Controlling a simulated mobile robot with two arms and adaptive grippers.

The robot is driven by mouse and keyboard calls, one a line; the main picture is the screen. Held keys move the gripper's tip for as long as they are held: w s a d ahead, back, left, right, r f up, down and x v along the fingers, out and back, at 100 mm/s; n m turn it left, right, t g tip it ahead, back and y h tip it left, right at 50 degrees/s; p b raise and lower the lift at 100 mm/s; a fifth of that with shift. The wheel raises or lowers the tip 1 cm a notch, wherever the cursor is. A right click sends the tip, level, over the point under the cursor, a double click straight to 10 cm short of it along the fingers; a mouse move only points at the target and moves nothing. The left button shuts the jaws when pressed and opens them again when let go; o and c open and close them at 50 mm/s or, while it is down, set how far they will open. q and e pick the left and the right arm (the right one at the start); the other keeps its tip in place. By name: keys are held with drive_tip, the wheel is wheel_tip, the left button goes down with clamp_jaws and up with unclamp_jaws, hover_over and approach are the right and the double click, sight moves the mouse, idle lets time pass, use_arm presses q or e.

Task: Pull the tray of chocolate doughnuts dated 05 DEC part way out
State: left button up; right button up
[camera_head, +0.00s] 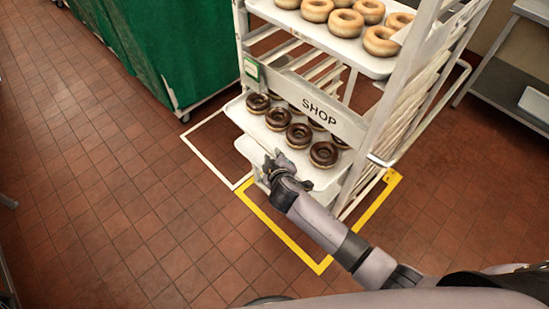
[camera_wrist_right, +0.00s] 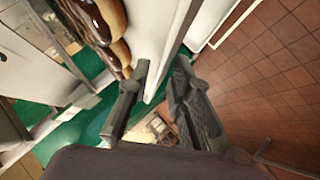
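The tray of chocolate doughnuts (camera_head: 247,125) is a pale tray in the white rack, and its front part sticks out below the SHOP sign. Several dark-glazed doughnuts (camera_head: 299,135) sit on it; the wrist view shows two glazed doughnuts (camera_wrist_right: 98,18) close up. My right gripper (camera_head: 274,160) is at the tray's front edge. The date 05 DEC cannot be read. My left gripper is not in view.
An upper tray (camera_head: 350,48) holds several plain doughnuts. The SHOP sign (camera_head: 319,111) crosses the rack (camera_head: 391,75) above the chocolate doughnuts. A green covered cart (camera_head: 165,50) stands at the left. Yellow floor tape (camera_head: 285,237) edges the rack's spot. The tiled floor (camera_head: 130,210) is clear.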

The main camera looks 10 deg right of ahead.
drive_tip(key=o, duration=0.3)
drive_tip(key=shift+f, duration=0.1)
drive_tip(key=shift+s, duration=0.2)
drive_tip(key=v, duration=1.2)
drive_tip(key=shift+w, duration=0.15)
